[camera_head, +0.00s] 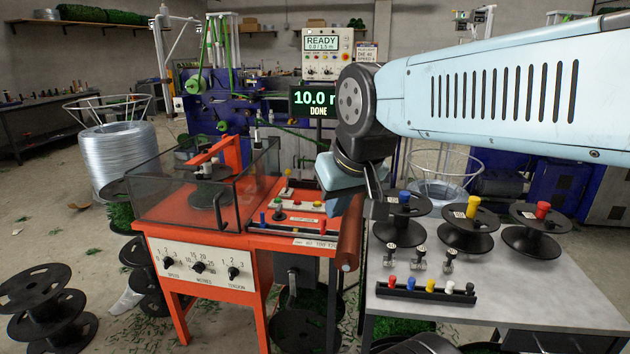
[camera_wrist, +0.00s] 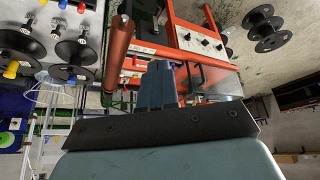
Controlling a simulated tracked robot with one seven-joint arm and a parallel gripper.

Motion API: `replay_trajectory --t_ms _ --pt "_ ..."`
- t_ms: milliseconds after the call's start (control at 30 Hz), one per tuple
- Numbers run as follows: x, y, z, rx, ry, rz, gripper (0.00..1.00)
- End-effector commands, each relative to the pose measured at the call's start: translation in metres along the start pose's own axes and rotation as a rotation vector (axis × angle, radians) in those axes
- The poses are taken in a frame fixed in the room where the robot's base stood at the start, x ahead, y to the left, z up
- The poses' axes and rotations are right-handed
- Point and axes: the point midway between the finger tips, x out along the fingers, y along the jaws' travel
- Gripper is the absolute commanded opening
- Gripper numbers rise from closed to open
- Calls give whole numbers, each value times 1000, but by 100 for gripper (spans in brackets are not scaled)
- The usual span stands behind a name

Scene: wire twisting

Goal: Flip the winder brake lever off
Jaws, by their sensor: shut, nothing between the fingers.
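The orange winder (camera_head: 230,240) stands left of centre, with a clear guard box (camera_head: 165,205) over its left part. I cannot tell which one is the brake lever. My gripper (camera_head: 335,172) is above the right end of the winder, near the orange roller (camera_head: 350,235). In the wrist view its blue-grey fingers (camera_wrist: 160,82) are shut together and empty. They cover part of the winder top behind them, and no contact can be made out.
A grey table (camera_head: 520,295) on the right holds several black spools and a rack of coloured plugs (camera_head: 425,290). Empty spools (camera_head: 40,300) are stacked on the floor at left. A display (camera_head: 315,102) behind reads 10.0 and DONE.

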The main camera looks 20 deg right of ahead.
Motion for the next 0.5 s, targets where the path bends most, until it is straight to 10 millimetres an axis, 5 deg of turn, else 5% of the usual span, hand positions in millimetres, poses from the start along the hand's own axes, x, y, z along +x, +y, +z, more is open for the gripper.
replay_trajectory --t_ms 267,500 --pt "2 4 -11 -12 -8 22 0" --pt "17 25 -68 -91 -42 136 0"
